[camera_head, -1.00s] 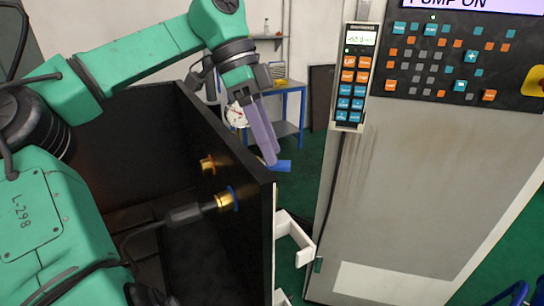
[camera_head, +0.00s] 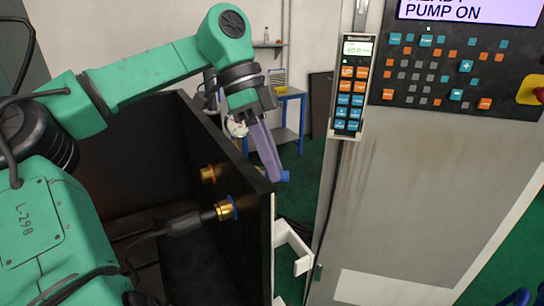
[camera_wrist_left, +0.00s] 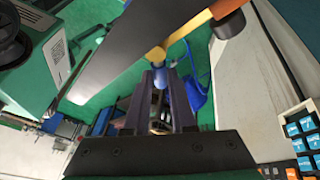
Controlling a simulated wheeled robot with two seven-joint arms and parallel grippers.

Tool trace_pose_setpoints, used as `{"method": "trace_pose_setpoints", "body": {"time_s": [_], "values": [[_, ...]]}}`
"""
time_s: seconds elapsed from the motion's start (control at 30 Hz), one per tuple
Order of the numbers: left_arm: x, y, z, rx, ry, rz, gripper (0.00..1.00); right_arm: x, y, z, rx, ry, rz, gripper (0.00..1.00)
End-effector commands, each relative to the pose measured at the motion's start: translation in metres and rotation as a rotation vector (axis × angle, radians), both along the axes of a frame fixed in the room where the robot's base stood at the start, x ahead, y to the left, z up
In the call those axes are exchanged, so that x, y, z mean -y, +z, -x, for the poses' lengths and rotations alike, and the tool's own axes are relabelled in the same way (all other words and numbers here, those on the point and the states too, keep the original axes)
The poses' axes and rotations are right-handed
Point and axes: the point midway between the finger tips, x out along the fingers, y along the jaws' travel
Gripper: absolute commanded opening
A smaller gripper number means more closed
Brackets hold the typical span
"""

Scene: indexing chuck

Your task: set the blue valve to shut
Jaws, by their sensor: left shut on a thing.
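The blue valve handle (camera_head: 285,176) shows as a small blue piece at the outer side of the black panel's top corner. My left gripper (camera_head: 272,176) reaches down to it from above, its purple fingers shut on the handle. In the left wrist view, the blue part (camera_wrist_left: 163,78) sits between the fingertips (camera_wrist_left: 166,84), below a yellow-brass fitting (camera_wrist_left: 156,53). The fingers hide part of the handle, so its exact angle is hard to tell. My right gripper is not in view.
A black open-topped box wall (camera_head: 262,225) stands beside the valve, with brass fittings (camera_head: 225,208) on its inner face. A grey cabinet (camera_head: 400,200) with a keypad (camera_head: 352,90) and a "PUMP ON" display (camera_head: 470,10) stands at right. A white bracket (camera_head: 293,245) juts out below.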

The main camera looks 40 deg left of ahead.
Motion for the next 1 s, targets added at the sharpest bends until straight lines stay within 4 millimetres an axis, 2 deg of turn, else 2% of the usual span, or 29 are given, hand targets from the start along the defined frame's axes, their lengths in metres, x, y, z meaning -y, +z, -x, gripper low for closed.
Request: {"method": "trace_pose_setpoints", "body": {"time_s": [0.27, 0.6, 1.0], "values": [[0.003, 0.008, 0.004, 0.0, -0.176, 0.002, 0.0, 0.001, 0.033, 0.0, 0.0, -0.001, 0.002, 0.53], [0.007, 0.008, 0.013, -0.001, -0.489, 0.002, 0.0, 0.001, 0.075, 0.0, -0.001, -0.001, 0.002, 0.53], [0.008, 0.004, 0.021, 0.003, -0.781, 0.001, 0.0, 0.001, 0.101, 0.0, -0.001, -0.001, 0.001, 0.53]]}}
